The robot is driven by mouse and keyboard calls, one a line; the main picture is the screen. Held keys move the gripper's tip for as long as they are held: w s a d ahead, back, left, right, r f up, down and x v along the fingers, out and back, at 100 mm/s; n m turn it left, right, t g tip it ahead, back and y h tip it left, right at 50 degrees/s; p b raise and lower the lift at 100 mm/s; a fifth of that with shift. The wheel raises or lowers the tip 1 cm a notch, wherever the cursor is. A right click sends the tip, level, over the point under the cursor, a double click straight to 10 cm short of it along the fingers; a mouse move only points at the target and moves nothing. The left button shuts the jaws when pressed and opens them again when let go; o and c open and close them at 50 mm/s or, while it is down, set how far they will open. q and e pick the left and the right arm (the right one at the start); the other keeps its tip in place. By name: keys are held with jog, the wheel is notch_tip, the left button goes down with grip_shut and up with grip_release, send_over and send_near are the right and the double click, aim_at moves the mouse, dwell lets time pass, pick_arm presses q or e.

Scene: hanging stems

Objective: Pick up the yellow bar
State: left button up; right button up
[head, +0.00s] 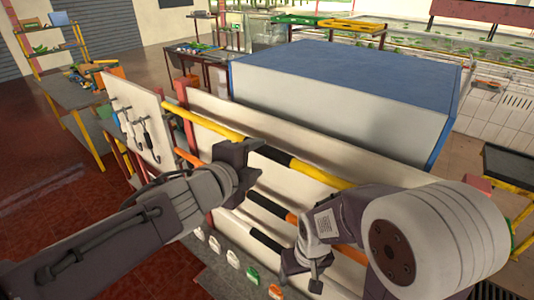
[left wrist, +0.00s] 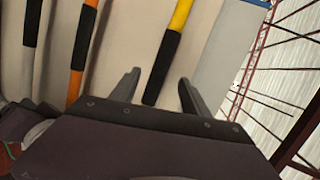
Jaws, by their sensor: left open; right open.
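The yellow bar (head: 215,125) is the top one of several bars along a pale panel, with a black section (head: 273,154) at its middle. My left gripper (head: 253,158) is open at the black section. In the left wrist view the yellow bar (left wrist: 181,14) runs down between the two spread fingers (left wrist: 157,92), its black section (left wrist: 162,68) ending near the palm edge. I cannot tell how deep it lies between them. My right gripper (head: 300,277) is open and empty, low in front of the panel; its fingers are small in view.
An orange bar (head: 187,157) with a black section lies below the yellow one, and a white bar with a black section (head: 264,241) lies lower. A large blue-topped box (head: 345,75) stands behind the panel. Tools hang on a board (head: 140,120) at left.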

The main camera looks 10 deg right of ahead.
aim_at(266, 153)
pick_arm(q)
jog(key=shift+x, duration=1.1)
jog(key=b+x, duration=0.1)
jog(key=x, duration=0.3)
jog(key=shift+w+d+b, duration=0.1)
jog(key=shift+d+b, duration=0.1)
jog(key=shift+b, duration=0.1)
jog(key=shift+w+d+f, duration=0.1)
jog(key=shift+w, duration=0.25)
jog(key=shift+s, duration=0.35)
grip_shut()
pick_arm(e)
notch_tip(266, 153, down, 2)
jog(key=shift+s, duration=0.15)
